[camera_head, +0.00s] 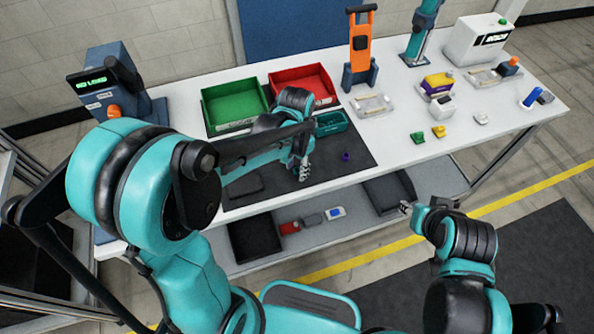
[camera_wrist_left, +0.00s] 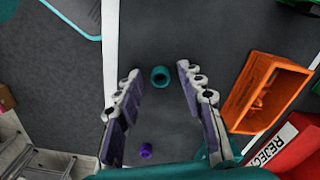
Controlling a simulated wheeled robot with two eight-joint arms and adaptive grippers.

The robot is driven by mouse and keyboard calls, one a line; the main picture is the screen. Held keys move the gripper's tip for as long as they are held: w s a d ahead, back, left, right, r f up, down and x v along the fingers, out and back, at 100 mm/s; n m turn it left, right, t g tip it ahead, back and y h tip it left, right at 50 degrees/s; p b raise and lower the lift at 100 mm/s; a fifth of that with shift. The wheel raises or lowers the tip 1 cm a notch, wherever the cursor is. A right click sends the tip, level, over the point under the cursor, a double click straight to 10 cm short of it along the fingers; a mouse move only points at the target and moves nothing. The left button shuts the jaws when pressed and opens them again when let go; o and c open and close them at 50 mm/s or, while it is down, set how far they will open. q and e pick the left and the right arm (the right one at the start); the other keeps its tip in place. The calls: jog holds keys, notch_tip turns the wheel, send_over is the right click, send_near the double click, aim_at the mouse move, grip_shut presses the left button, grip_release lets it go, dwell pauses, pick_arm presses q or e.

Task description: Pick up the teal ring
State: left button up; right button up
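The teal ring (camera_wrist_left: 160,76) sits on the dark mat in the left wrist view, with its round opening showing. It lies in the gap between the fingertips of my left gripper (camera_wrist_left: 160,73), with clear space on both sides. The left gripper is open and holds nothing. In the head view the left gripper (camera_head: 303,172) points down over the mat (camera_head: 355,148), and I cannot make out the ring there. My right gripper (camera_head: 414,208) is in front of the table at the right, away from the mat; its finger opening is too small to judge.
A small purple piece (camera_head: 345,156) lies on the mat; it also shows in the left wrist view (camera_wrist_left: 146,152). An orange bin (camera_wrist_left: 236,118) is close to the left gripper. Green (camera_head: 228,127) and red (camera_head: 322,101) bins stand behind. The table's front edge (camera_wrist_left: 110,40) is near.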

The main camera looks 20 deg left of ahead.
pick_arm(q)
jog(key=c, duration=0.5)
jog(key=shift+o, duration=0.2)
jog(key=shift+r, duration=0.1)
